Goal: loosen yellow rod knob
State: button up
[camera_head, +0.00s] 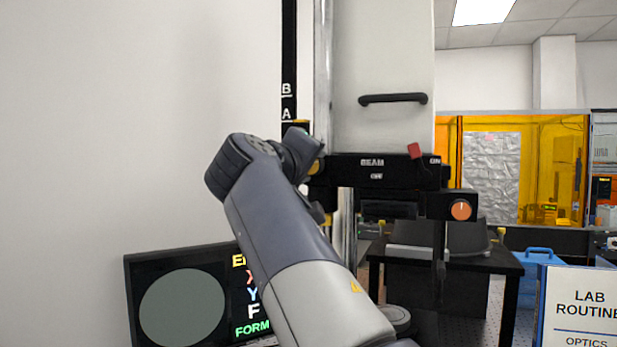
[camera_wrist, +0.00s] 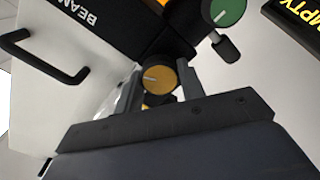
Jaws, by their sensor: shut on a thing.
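The yellow rod knob (camera_wrist: 159,79) is a round dial with a pale line across its face, in the middle of the wrist view. My gripper (camera_wrist: 160,76) has one finger on each side of it and is shut on it. The knob's lower edge and shaft are partly hidden. In the head view, a small bit of the yellow knob (camera_head: 314,166) shows beside the vertical rod, at the left end of the black BEAM box. My wrist and arm hide most of it there, along with my fingers.
A green knob (camera_wrist: 226,12) with a black lever is close by. The black BEAM box (camera_head: 340,165) carries a red switch (camera_head: 414,151), with an orange knob (camera_head: 461,210) below. A handle (camera_head: 393,98) juts from the white housing. A monitor (camera_head: 182,307) stands lower left.

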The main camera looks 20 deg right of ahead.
jog(key=shift+f+m+b, duration=0.1)
jog(key=shift+m+b, duration=0.85)
jog(key=shift+m, duration=1.05)
jog(key=o, duration=1)
jog(key=b+v, duration=0.2)
jog(key=v, duration=0.8)
jog(key=shift+s+a, duration=0.25)
jog(key=shift+a, duration=0.05)
